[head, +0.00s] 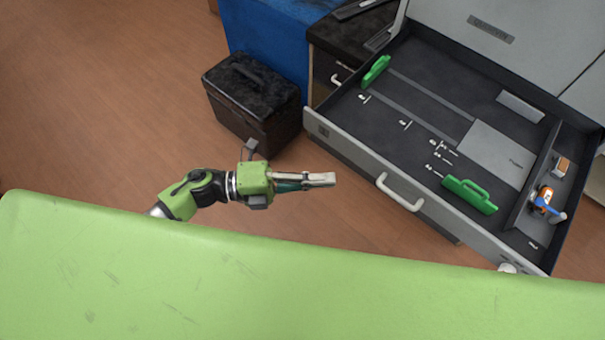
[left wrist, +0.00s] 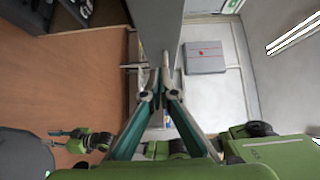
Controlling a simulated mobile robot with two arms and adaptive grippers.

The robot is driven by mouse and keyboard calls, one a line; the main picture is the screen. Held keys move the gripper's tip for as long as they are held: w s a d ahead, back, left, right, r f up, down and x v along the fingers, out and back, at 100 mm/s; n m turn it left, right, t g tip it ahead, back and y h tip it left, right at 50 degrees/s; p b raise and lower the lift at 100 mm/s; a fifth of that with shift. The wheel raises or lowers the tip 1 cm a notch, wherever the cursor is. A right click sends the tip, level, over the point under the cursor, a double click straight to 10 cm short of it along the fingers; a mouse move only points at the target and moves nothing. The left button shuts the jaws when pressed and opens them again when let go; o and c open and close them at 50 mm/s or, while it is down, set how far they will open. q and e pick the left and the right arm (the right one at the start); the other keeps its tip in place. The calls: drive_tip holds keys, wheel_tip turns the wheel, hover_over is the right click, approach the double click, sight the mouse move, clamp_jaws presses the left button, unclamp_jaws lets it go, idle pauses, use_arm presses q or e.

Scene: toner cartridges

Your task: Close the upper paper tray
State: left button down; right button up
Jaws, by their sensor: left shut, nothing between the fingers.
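The open tray (head: 425,95) is a wide dark drawer with a grey front, pulled out of a light grey machine in the head view. Its curved white handle (head: 400,193) is on the front face. My left gripper (head: 332,180) is shut and empty, in front of the tray's front and left of the handle in the picture. In the left wrist view the gripper fingers (left wrist: 158,92) come together near a grey panel (left wrist: 156,25); I cannot tell whether they touch it. A green and black arm with a gripper (left wrist: 62,132) shows small at lower left, its fingers unclear.
Inside the tray lie green handled blocks (head: 470,195), small metal pieces, a grey plate (head: 496,153) and a blue and orange item (head: 545,200). A black box (head: 252,100) stands on the wooden floor to the left. A green surface (head: 200,285) fills the foreground.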

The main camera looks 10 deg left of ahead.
sight(368, 165)
use_arm(q)
drive_tip(key=w+d, duration=0.2)
drive_tip(key=d, duration=0.1)
drive_tip(key=w+d+p, duration=0.1)
drive_tip(key=shift+w+d+r, duration=0.1)
drive_tip(key=shift+d, duration=0.3)
drive_tip(key=shift+w+d, duration=0.25)
drive_tip(key=shift+w, duration=0.25)
drive_tip(key=shift+w, duration=0.1)
